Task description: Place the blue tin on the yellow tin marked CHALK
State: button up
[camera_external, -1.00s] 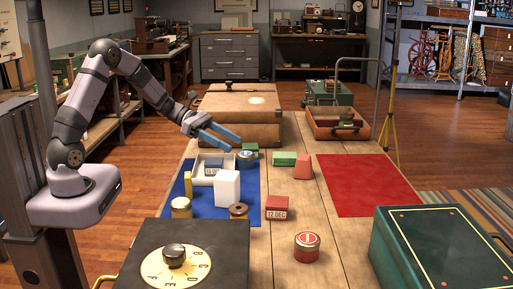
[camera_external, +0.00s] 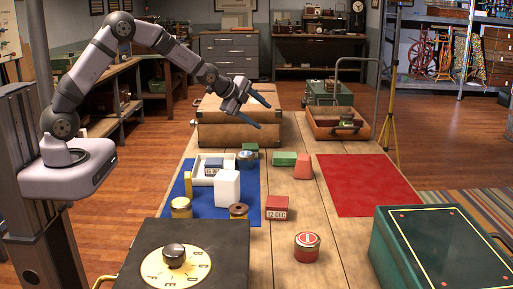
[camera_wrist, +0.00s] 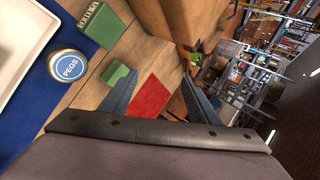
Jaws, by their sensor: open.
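A round tin with a blue lid marked PEGS (camera_wrist: 68,66) shows in the wrist view. It stands by the white tray and also shows in the external view (camera_external: 246,159). A round yellowish tin (camera_external: 181,207) stands at the near left of the blue mat in the external view; I cannot read any marking on it, and it is not in the wrist view. My gripper (camera_external: 264,114) is open and empty, high above the far end of the table, up and beyond the blue-lidded tin. Its fingers also show in the wrist view (camera_wrist: 160,78).
A white tray (camera_external: 203,178), a white block (camera_external: 227,188) and a brown spool (camera_external: 239,211) are on the blue mat (camera_external: 215,212). Green boxes (camera_external: 284,159), an orange piece (camera_external: 303,166), a date block (camera_external: 277,208) and a red tin (camera_external: 307,247) stand nearby. The red mat (camera_external: 365,185) is bare.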

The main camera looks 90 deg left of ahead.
aim_at(245, 153)
jog(key=s+d+f+n+g+h, duration=0.1)
jog(key=s+d+f+n, duration=0.1)
jog(key=n, duration=0.2)
jog(key=s+d+f+n+g+h, duration=0.1)
jog(key=s+d+f+n+g, duration=0.1)
jog(key=n, duration=0.2)
jog(key=s+d+f+n+g+h, duration=0.1)
jog(key=s+d+f+n, duration=0.1)
jog(key=s+n, duration=0.1)
jog(key=shift+d+f+n+h, duration=0.2)
jog(key=shift+f+n+h, duration=0.2)
jog(key=shift+n, duration=0.4)
jog(key=shift+s+d+f+n, duration=0.1)
jog(key=shift+s+d+n, duration=0.05)
jog(key=shift+n, duration=0.95)
jog(key=shift+f, duration=0.1)
jog(key=shift+p+x, duration=1.4)
jog(key=shift+x, duration=2.25)
jog(key=shift+c, duration=0.4)
